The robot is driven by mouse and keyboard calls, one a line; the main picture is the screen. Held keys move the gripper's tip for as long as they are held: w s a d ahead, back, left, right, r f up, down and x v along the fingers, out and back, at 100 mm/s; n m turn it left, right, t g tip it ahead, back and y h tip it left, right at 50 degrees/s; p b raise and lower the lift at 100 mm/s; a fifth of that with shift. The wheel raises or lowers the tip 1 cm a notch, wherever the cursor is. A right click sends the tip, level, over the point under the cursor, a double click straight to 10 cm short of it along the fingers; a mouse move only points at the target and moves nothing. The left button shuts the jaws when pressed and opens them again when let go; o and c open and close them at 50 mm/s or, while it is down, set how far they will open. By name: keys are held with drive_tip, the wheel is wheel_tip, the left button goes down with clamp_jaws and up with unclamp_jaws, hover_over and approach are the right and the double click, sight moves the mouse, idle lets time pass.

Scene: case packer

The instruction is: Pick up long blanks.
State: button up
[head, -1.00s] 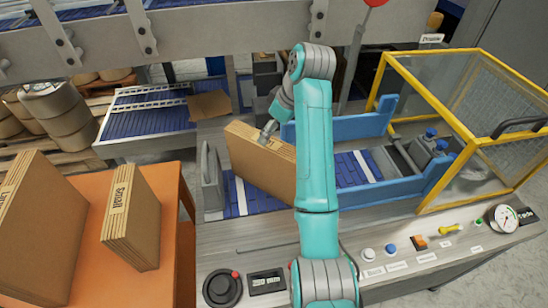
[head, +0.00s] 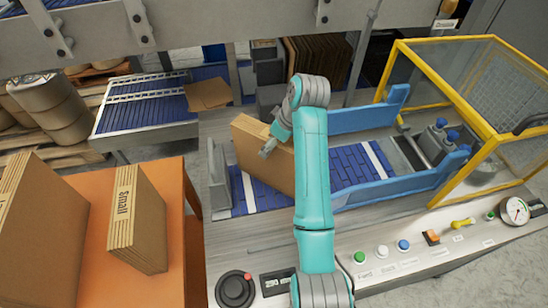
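A brown stack of cardboard blanks (head: 262,170) stands on edge at the left end of the blue-slatted bed, between a grey plate and the blue guides. My gripper (head: 266,151) is at the stack's upper edge, overlapping its near face; whether it touches, and whether its fingers are open or shut, is too small to tell. My arm hides the stack's right end. On the orange table (head: 90,190) stand a stack labelled "Small" (head: 138,220) and a larger stack (head: 38,230) at the left edge. The larger stack's label is not readable.
A yellow-framed guard (head: 480,110) stands right of the blue guides (head: 400,190). A control panel with buttons and a gauge (head: 515,211) runs along the front. A grey beam (head: 230,30) crosses above. A roller conveyor (head: 150,105) holds a flat cardboard piece (head: 208,94).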

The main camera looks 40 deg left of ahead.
clamp_jaws()
drive_tip(key=shift+r, duration=0.1)
